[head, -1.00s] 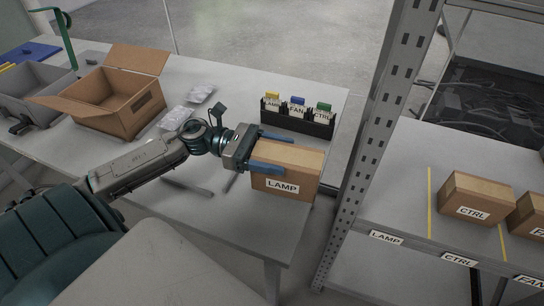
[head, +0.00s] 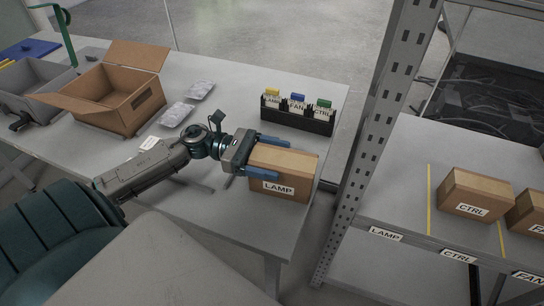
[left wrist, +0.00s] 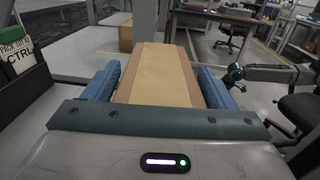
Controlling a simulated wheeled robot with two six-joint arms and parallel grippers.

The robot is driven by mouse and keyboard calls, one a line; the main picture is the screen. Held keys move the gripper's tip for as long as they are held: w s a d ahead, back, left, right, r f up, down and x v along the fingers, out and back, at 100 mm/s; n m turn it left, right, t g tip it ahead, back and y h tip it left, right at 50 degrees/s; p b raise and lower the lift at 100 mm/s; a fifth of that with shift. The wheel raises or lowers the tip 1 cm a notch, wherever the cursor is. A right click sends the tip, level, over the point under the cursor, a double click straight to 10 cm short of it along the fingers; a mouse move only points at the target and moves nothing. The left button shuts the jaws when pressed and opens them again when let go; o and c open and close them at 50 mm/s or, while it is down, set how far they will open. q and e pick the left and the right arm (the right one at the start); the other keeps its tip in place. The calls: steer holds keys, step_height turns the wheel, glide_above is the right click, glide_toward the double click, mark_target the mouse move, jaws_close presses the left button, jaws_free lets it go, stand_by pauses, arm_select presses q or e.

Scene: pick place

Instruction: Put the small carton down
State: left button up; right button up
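The small carton (head: 291,160) is brown with a white LAMP label on its near side. It is at the table's right edge in the head view. My left gripper (head: 268,156) is shut on it, one blue finger along each side. In the left wrist view the carton (left wrist: 158,75) lies between the two fingers of the left gripper (left wrist: 160,88). I cannot tell whether its underside touches the table (head: 225,225). My right gripper is not in view.
A black holder (head: 297,118) with LAMP, FAN and CTRL cards stands behind the carton. An open box (head: 110,98), a grey bin (head: 38,92) and clear packets (head: 188,102) are further left. A shelf (head: 395,205) at right has a bare LAMP bay beside a CTRL carton (head: 475,194).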

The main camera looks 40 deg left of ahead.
arm_select(q)
steer(key=shift+o, duration=0.7)
